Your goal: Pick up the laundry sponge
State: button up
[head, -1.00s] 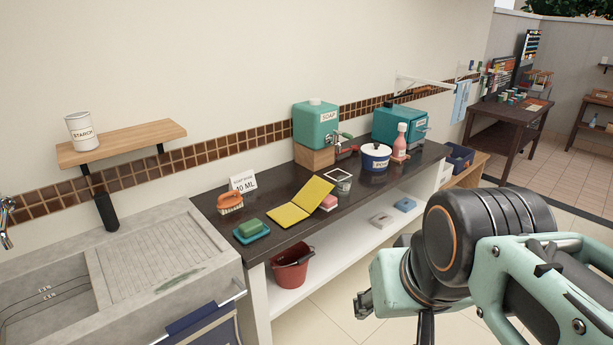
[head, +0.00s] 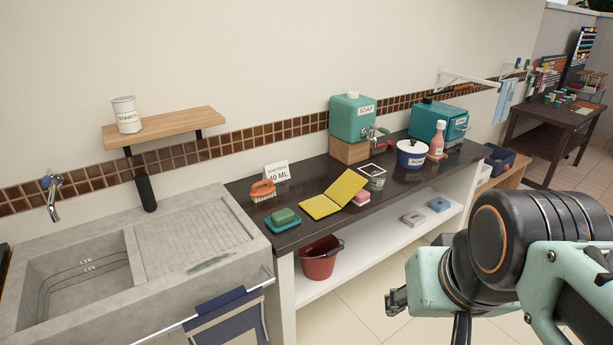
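Two small blocks on the dark counter look like sponges, and I cannot tell for sure which is the laundry sponge. A pink block with a pale lower layer (head: 361,198) lies to the right of the open yellow folder. A green block (head: 284,215) sits in a teal dish (head: 293,225) near the counter's left end. My gripper (head: 394,303) is at the lower right, in front of the counter and apart from both blocks. Its fingers are small and dark here, so its opening does not show clearly.
A red bucket (head: 318,260) stands below.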

aim_at(362, 197)
jog(key=i+l, duration=0.2)
jog(key=i, duration=0.3)
jog(key=i+l, duration=0.2)
jog(key=i, duration=0.35)
jog(key=i+l+u, duration=0.1)
jog(key=i, duration=0.4)
jog(key=i+j+u, duration=0.2)
jog(key=i+l+z, duration=0.1)
jog(key=l, duration=0.25)
jog(key=i+l, duration=0.3)
jog(key=z, duration=0.05)
